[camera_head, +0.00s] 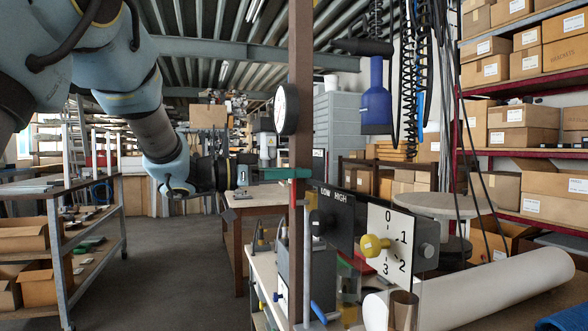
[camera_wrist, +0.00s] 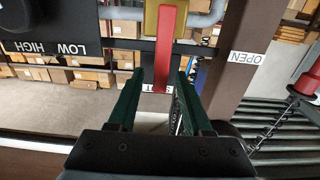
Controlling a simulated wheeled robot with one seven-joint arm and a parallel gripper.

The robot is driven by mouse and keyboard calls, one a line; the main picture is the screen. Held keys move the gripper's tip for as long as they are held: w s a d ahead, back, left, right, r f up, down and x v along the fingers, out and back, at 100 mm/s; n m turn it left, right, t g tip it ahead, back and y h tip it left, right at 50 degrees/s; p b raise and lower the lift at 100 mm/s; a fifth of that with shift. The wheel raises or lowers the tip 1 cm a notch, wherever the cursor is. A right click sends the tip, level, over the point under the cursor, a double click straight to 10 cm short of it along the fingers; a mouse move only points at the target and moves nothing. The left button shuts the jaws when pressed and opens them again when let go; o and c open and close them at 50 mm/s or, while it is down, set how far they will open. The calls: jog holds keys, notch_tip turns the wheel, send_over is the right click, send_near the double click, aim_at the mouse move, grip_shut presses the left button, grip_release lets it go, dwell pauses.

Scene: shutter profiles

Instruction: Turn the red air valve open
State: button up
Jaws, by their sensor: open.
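The red air valve shows in the wrist view as a straight red lever (camera_wrist: 167,55) on a brass-yellow body (camera_wrist: 152,18) set in a grey pipe. My gripper (camera_wrist: 160,75) is open, and its two green fingers stand on either side of the lever's free end. I see a gap on both sides, so the fingers do not appear to grip it. An OPEN label (camera_wrist: 245,57) is on the brown post to the right. Another label below the lever is partly hidden. In the head view my gripper (camera_head: 288,173) is at the brown post, and the valve is mostly hidden there.
A black LOW/HIGH panel (camera_head: 332,215) and a white dial plate (camera_head: 390,238) with a yellow knob (camera_head: 372,245) stand close to the right of the post. A round gauge (camera_head: 286,109) is above my gripper. A white roll (camera_head: 500,290) lies on the bench. Open floor is at left.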

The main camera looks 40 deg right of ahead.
jog(key=shift+d, duration=0.1)
jog(key=shift+c, duration=0.3)
grip_shut()
dwell(1.1)
